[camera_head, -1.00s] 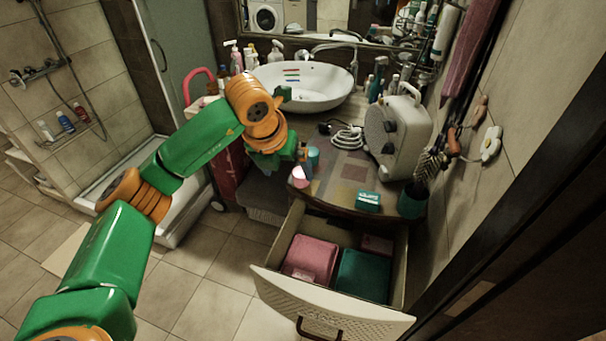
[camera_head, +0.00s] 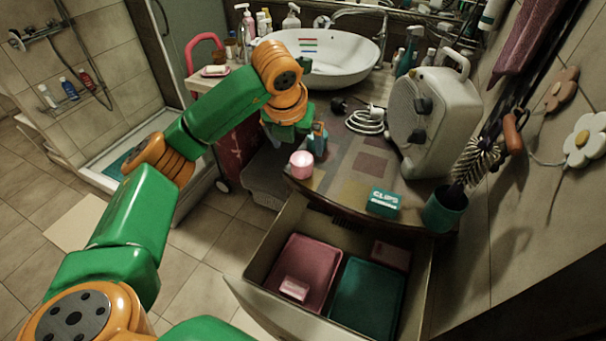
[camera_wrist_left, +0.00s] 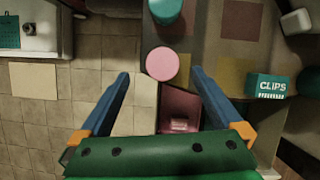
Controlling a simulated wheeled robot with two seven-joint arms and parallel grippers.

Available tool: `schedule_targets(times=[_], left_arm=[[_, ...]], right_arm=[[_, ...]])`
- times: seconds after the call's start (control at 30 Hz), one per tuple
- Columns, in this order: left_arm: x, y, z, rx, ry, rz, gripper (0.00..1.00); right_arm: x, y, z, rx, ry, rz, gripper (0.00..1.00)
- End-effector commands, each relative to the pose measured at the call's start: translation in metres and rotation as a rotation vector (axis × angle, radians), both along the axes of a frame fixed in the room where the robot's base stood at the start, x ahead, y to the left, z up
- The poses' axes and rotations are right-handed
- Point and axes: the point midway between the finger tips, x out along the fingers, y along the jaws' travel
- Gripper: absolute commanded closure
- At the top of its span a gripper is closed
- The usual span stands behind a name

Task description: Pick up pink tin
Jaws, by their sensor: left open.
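The pink tin (camera_head: 301,164) is a small round container with a pale pink top. My right gripper is not in view.
A teal cylinder (camera_wrist_left: 166,10) stands close behind the tin. A teal clips box (camera_head: 383,201) and a dark green brush cup (camera_head: 446,208) stand to the right. Below, an open drawer (camera_head: 272,243) holds a pink tray (camera_head: 318,262) and a green tray (camera_head: 366,292).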

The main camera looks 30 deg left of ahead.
Motion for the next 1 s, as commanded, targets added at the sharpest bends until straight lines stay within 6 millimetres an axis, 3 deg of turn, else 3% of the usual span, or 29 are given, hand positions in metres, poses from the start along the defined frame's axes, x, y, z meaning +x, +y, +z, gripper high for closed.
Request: schedule_targets(times=[0.03,0.17,0.33,0.43,0.7,1.0], left_arm=[[0.001,0.000,-0.007,0.000,0.001,0.000,0.00],[0.005,0.001,-0.017,0.000,0.005,0.000,0.00],[0.010,-0.001,-0.047,0.000,0.008,-0.001,0.00],[0.017,0.000,-0.064,-0.002,0.004,0.001,0.00],[0.020,0.001,-0.072,0.000,0.000,-0.001,0.03],[0.020,0.001,-0.072,0.000,0.000,0.000,0.84]], right_arm=[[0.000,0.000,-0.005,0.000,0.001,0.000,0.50],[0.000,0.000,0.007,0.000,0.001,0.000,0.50],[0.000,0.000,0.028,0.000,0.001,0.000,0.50],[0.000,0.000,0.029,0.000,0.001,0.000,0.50],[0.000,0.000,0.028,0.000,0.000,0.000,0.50],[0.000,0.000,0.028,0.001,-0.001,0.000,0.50]])
